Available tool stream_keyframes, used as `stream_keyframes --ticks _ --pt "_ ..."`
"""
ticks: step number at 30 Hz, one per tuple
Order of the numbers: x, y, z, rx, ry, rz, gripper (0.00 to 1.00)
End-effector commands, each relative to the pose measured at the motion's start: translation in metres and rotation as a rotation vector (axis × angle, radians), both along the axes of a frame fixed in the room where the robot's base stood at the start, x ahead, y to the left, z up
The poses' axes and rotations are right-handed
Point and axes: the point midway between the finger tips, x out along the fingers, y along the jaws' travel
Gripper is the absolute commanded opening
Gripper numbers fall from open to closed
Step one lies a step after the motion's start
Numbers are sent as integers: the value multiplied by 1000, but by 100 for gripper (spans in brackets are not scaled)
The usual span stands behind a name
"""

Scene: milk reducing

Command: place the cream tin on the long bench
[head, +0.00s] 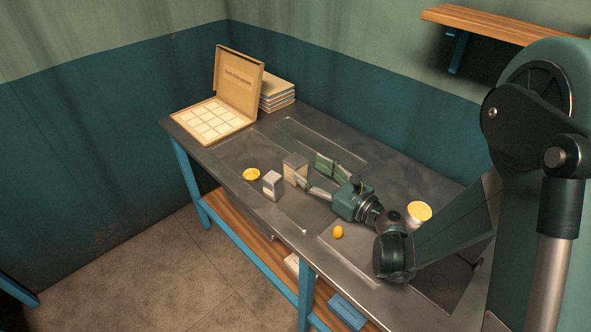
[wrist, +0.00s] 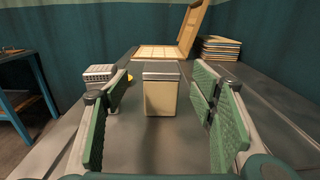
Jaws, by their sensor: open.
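The cream tin (head: 294,165) is a cream box with a grey lid, standing upright on the long metal bench (head: 390,171). In the wrist view the tin (wrist: 161,97) is straight ahead, near the far ends of the fingers. My gripper (head: 314,176) is open, reaching low over the bench towards the tin. In the wrist view the green finger pads of my gripper (wrist: 162,88) stand wide apart with clear gaps on both sides of the tin. Nothing is held.
A small pale box with a slotted top (head: 272,186) and a yellow dish (head: 251,174) are left of the tin. An open partitioned box (head: 212,120) and a stack of boards (head: 278,95) are at the far end. A yellow knob (head: 338,232) and yellow-topped cup (head: 419,211) are nearer.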

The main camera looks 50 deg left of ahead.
Motion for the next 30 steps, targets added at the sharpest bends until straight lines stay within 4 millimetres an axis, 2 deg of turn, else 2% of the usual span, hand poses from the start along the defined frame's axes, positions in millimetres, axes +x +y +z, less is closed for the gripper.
stream_keyframes --ticks 12,23,30 --pt "0 25 -1 0 0 1 57" --pt "0 26 0 0 0 0 57" --pt "1 42 -2 0 0 2 57"
